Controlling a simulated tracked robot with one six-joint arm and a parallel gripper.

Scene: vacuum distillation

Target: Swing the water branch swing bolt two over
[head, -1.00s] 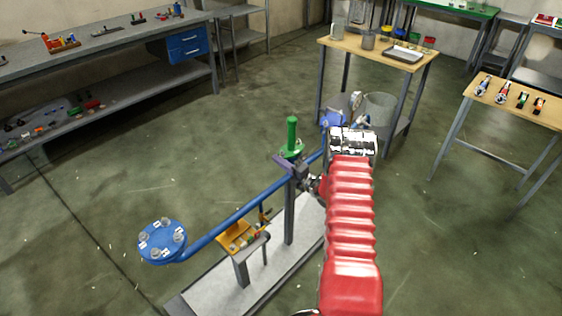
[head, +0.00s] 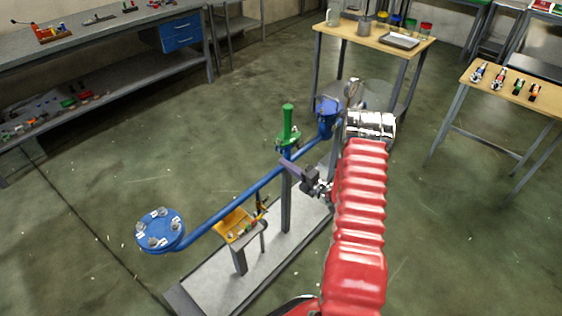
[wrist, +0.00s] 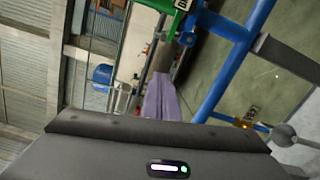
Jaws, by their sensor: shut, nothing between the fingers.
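A blue round flange (head: 155,224) with several grey bolts and small white tags stands at the left end of a blue pipe (head: 235,205). The tags are too small to read, so I cannot tell which bolt is two. A second blue fitting (head: 328,108) sits at the pipe's far right end, partly beside my arm. My gripper (head: 287,164) is shut and empty, at the pipe just below the green valve handle (head: 288,130). Its purple fingers (wrist: 163,98) show in the wrist view, below the green part (wrist: 180,12); a blue disc (wrist: 102,76) is to their left.
The pipe stands on a grey base plate (head: 228,268) with a post. A yellow tray (head: 234,224) stands on a small stand under the pipe. A grey bench (head: 90,48) is at back left, with wooden tables (head: 362,37) at the back and right. The floor around is open.

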